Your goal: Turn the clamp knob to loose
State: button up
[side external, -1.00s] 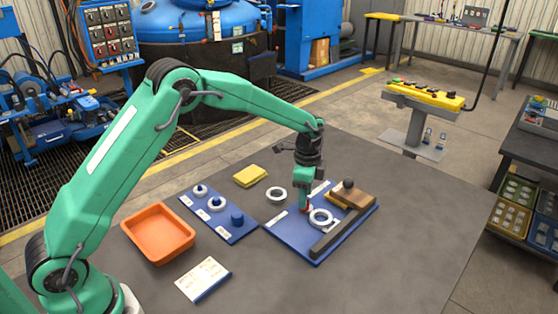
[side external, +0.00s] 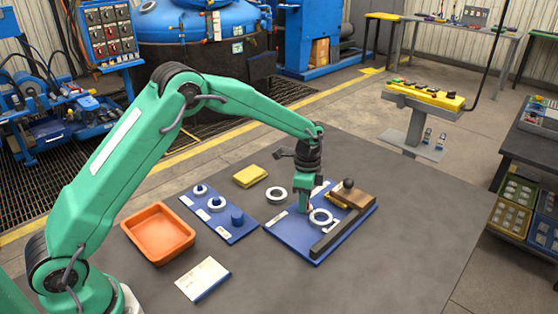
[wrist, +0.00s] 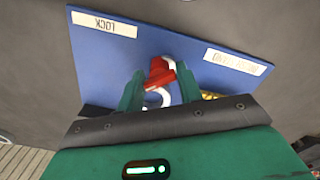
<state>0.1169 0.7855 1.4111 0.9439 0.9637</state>
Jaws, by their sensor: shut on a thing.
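The red clamp knob (wrist: 160,72) sits on a blue board (wrist: 140,58) in the wrist view. My gripper (wrist: 162,82) is shut on the knob, a green finger on either side. In the side view my gripper (side external: 304,211) points down at the blue board (side external: 290,241) and mostly hides the knob. A white label reading LOCK (wrist: 104,24) appears upside down at upper left. Another white label (wrist: 237,62) at right is too blurred to read. A white ring (side external: 320,217) lies on the board beside the gripper, partly hidden in the wrist view.
A dark bar (side external: 335,235) and a brown block (side external: 352,199) with a black ball stand on the board's right side. To the left are a loose ring (side external: 276,195), a yellow block (side external: 250,176), a blue peg plate (side external: 228,233) and an orange tray (side external: 157,253). The table's right side is clear.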

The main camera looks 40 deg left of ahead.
jog(key=shift+n, duration=0.3)
jog(key=n, duration=0.8)
jog(key=shift+n, duration=0.4)
jog(key=o, duration=0.7)
